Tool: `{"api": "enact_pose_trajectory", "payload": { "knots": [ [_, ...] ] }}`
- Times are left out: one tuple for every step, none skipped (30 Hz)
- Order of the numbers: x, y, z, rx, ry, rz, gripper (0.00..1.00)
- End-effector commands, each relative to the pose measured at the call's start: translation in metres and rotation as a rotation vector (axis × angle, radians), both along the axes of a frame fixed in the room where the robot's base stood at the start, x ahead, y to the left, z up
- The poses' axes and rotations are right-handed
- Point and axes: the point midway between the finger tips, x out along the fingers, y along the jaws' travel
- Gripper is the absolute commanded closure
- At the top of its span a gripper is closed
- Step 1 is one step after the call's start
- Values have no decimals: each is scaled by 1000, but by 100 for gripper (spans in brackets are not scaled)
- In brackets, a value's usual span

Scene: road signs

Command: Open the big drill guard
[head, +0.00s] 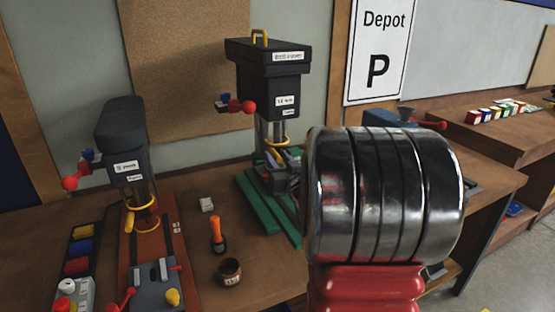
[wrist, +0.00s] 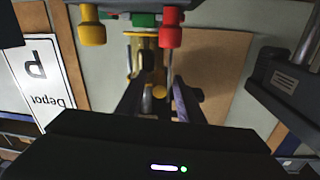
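The big drill (head: 268,75) is a tall black drill press at the back middle of the bench, with a red-knobbed handle at its left. Its yellow ring guard (head: 278,141) is around the spindle, below the drill head. My silver and red arm fills the front right and hides part of the drill's base. In the wrist view my gripper (wrist: 158,90) has two dark fingers standing apart. Yellow parts (wrist: 145,38) show between and beyond them; I cannot tell whether the fingers touch the guard.
A smaller drill (head: 124,150) with its own yellow ring (head: 141,203) stands at the left. A Depot sign (head: 378,50) hangs behind.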

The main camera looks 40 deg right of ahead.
Motion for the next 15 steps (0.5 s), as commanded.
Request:
{"api": "enact_pose_trajectory", "payload": {
  "knots": [
    [0,0,0,0,0,0,66],
    [0,0,0,0,0,0,66],
    [0,0,0,0,0,0,66],
    [0,0,0,0,0,0,66],
    [0,0,0,0,0,0,67],
    [0,0,0,0,0,0,70],
    [0,0,0,0,0,0,72],
    [0,0,0,0,0,0,74],
    [0,0,0,0,0,0,77],
    [0,0,0,0,0,0,79],
    [0,0,0,0,-1,0,81],
    [0,0,0,0,-1,0,84],
    [0,0,0,0,0,0,86],
    [0,0,0,0,-1,0,88],
    [0,0,0,0,-1,0,91]
  ]
}}
